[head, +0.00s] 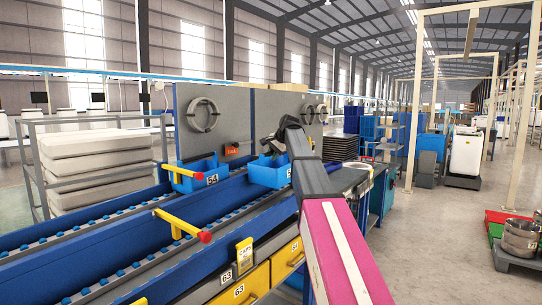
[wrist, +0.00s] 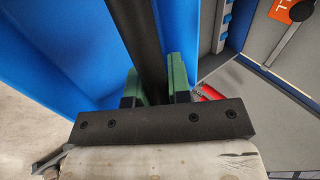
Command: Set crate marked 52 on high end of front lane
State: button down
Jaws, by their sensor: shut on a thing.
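A blue crate (head: 268,174) is at my gripper (head: 277,152) near the right end of the lanes; I cannot read its number. My arm hides the crate's right side. The front lane (head: 130,277), with blue rollers, runs from the lower left toward the right end below the crate. I cannot tell whether the crate touches it.
A blue crate marked 54 (head: 193,175) stands left of my gripper by the rear lane (head: 95,222). Yellow levers with red ends (head: 182,226) stick out over the lanes. A grey panel (head: 213,110) stands behind. Yellow drawers (head: 240,290) are below the front lane.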

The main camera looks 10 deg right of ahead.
jog(key=shift+f, duration=4.15)
jog(key=c, duration=1)
grip_release()
jog(key=shift+s+d+r, duration=0.1)
jog(key=shift+r, duration=0.05)
